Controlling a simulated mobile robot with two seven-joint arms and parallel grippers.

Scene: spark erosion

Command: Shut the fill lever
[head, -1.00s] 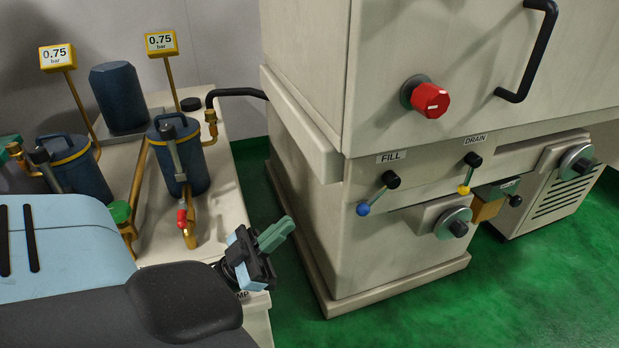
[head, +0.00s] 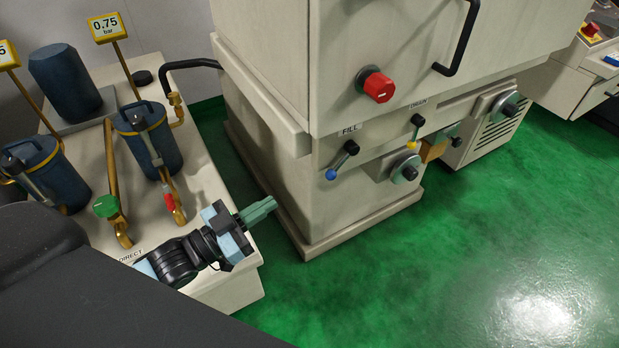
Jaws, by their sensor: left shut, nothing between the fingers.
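The fill lever (head: 341,162) is on the front of the beige machine, just below the FILL label (head: 349,130). It has a black hub and a grey arm slanting down to the left, ending in a blue knob. My left gripper (head: 268,206) is shut and empty, with its green fingers pointing right. In the picture it is left of and below the lever, apart from it, in front of the machine's lower left side. My right gripper is not in view.
The drain lever (head: 415,130), with a yellow knob, hangs right of the fill lever. A red knob (head: 377,86) and a black handle (head: 458,42) are above. A round grey knob (head: 405,168) is below. Filter canisters (head: 148,140) stand on the pump unit at left. Green floor is clear at right.

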